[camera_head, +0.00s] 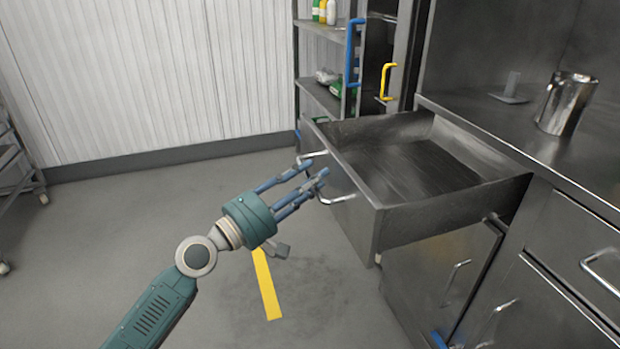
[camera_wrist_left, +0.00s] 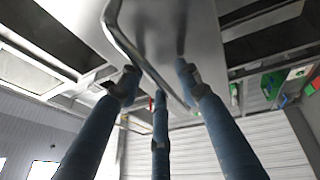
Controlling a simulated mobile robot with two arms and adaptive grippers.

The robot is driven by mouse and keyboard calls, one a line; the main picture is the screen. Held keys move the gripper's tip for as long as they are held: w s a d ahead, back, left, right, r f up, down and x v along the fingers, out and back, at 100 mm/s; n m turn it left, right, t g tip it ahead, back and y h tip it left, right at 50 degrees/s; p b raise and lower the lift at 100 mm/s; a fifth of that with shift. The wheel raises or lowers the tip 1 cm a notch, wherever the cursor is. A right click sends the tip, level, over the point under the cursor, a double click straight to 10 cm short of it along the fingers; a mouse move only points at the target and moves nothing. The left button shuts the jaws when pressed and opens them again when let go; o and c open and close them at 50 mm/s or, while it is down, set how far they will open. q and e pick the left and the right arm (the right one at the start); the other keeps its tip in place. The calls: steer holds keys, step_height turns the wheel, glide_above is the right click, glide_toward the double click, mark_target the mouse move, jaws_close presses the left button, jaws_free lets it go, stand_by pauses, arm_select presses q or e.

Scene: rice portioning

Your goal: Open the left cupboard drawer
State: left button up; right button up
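The cupboard drawer (camera_head: 376,221) is pulled far out of the steel counter, and its inside is empty. Its curved metal handle (camera_head: 337,199) is on the front face, partly hidden behind the fingers of my left gripper (camera_head: 317,174). The left gripper's straight blue fingers are spread apart at the handle. In the left wrist view, the handle (camera_wrist_left: 124,40) runs between the spread fingers, close in front of the drawer front (camera_wrist_left: 205,42). I cannot tell whether the fingers touch it. My right gripper is not identifiable in either view.
A metal jug (camera_head: 566,103) stands on the counter at right. A shelf rack (camera_head: 318,92) stands behind, with a blue handle (camera_head: 352,52) and a yellow handle (camera_head: 386,80) nearby.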

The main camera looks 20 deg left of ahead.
arm_select(q)
steer(key=shift+a, duration=0.1)
steer(key=v, duration=1.2)
